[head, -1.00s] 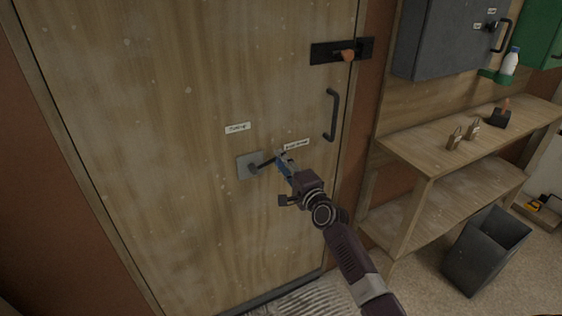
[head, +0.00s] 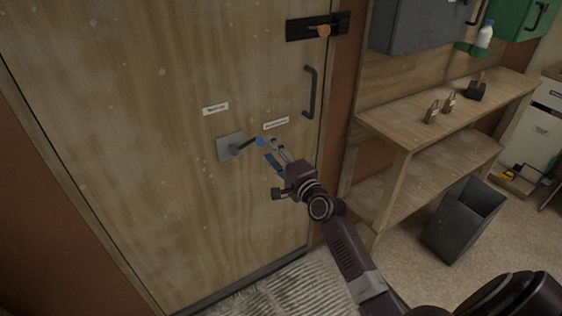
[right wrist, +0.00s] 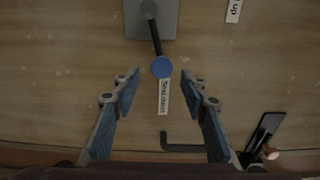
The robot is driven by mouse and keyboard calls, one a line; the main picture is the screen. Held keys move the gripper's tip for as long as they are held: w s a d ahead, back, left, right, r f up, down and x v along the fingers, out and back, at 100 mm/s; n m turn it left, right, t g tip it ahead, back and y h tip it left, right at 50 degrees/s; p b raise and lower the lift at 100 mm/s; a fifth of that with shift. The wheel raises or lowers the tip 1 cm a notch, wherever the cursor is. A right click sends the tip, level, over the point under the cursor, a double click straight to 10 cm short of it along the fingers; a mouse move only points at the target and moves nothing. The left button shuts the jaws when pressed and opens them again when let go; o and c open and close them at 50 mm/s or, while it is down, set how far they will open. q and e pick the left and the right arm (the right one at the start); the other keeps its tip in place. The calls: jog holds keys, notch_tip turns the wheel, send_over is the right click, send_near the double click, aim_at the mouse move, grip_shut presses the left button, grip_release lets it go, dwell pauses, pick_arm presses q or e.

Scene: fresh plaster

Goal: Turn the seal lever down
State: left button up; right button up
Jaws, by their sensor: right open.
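The seal lever is a dark rod with a blue knob (head: 261,141) on a grey square plate (head: 230,147) on the wooden door. It points right and slightly up from its pivot in the head view. In the right wrist view the knob (right wrist: 161,67) lies ahead of the gap between the fingers, near its middle. My right gripper (head: 270,152) is open, with its blue-padded fingers spread; it also shows in the right wrist view (right wrist: 160,86). I see no clear contact with the knob. My left gripper is not in view.
A shelf bench (head: 400,118) and a grey bin (head: 462,222) stand right of the door.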

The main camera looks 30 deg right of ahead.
jog(key=s, duration=0.6)
jog(key=shift+s, duration=0.2)
jog(key=shift+d, duration=0.1)
jog(key=s+a+f+n+g, duration=0.1)
jog(key=s+f+n+g, duration=0.1)
jog(key=f, duration=0.8)
jog(key=s+a+f+n+g, duration=0.1)
jog(key=f+n+g, duration=0.1)
jog(key=f, duration=0.8)
jog(key=s+a+f+n+g, duration=0.25)
jog(key=s+f, duration=0.45)
jog(key=f, duration=0.4)
jog(key=s+a+f+n+g, duration=0.1)
jog(key=s+f+n+g, duration=0.2)
jog(key=s+f, duration=0.6)
jog(key=s+a+f+n+g, duration=0.1)
jog(key=s+f+n+g, duration=0.1)
jog(key=s+f, duration=0.5)
jog(key=s+a+f+n+g, duration=0.2)
jog(key=s+f+n, duration=0.3)
jog(key=s, duration=1.1)
jog(key=s+a+f+n+g, duration=0.1)
jog(key=s+f+n+g, duration=0.2)
jog(key=s+f, duration=0.5)
jog(key=s, duration=0.4)
jog(key=shift+a+f+n+h, duration=0.2)
jog(key=shift+f+n+h, duration=0.1)
jog(key=shift+f+n, duration=0.1)
jog(key=shift+w+g, duration=0.1)
jog(key=shift+g, duration=0.15)
